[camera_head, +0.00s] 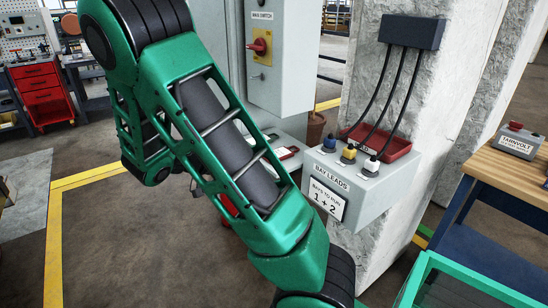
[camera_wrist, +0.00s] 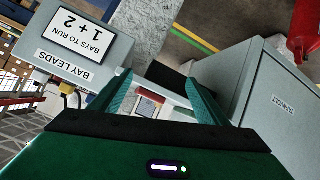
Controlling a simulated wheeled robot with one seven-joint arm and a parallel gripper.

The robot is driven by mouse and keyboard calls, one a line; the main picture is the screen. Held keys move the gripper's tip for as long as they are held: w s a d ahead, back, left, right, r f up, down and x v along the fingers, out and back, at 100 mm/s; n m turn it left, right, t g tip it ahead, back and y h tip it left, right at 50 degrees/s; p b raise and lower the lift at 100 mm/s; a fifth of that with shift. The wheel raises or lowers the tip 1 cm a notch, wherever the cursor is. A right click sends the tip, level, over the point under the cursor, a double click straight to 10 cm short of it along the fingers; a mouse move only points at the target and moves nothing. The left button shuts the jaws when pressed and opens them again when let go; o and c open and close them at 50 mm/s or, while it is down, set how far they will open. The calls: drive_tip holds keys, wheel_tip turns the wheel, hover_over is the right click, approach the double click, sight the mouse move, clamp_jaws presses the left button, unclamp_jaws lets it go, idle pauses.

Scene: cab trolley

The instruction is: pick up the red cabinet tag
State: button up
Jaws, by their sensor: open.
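A small flat item with red edges and a pale face (camera_head: 287,152) lies on a light grey ledge beside the main switch cabinet in the head view, partly behind my arm. It looks like the red cabinet tag, but it is too small to be sure. In the wrist view a small red-and-white item (camera_wrist: 148,104) shows between my fingers, farther off, on a pale surface. My gripper (camera_wrist: 163,88) is open, with its green fingers apart and nothing held between them. My gripper is hidden in the head view.
The main switch cabinet (camera_head: 283,85) has a red knob on a yellow plate. The bay leads box (camera_head: 372,190) with three plugs and a red tray (camera_head: 388,146) is on the stone pillar. A wooden bench (camera_head: 505,170) stands right. A large grey box (camera_wrist: 255,85) is right of my fingers.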

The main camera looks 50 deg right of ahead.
wheel_tip(320, 180, up, 2)
drive_tip(key=w+m+g+h, duration=0.1)
drive_tip(key=m+h, duration=0.2)
drive_tip(key=h, duration=0.2)
approach(280, 152)
drive_tip(key=d, duration=0.3)
drive_tip(key=shift+w+m, duration=0.1)
drive_tip(key=shift+m, duration=0.3)
drive_tip(key=x, duration=0.4)
drive_tip(key=shift+s+f, duration=0.1)
drive_tip(key=shift+s, duration=0.3)
drive_tip(key=shift+s+d+f+y, duration=0.1)
drive_tip(key=shift+d+y, duration=0.2)
drive_tip(key=shift+d, duration=0.2)
drive_tip(key=c, duration=1.1)
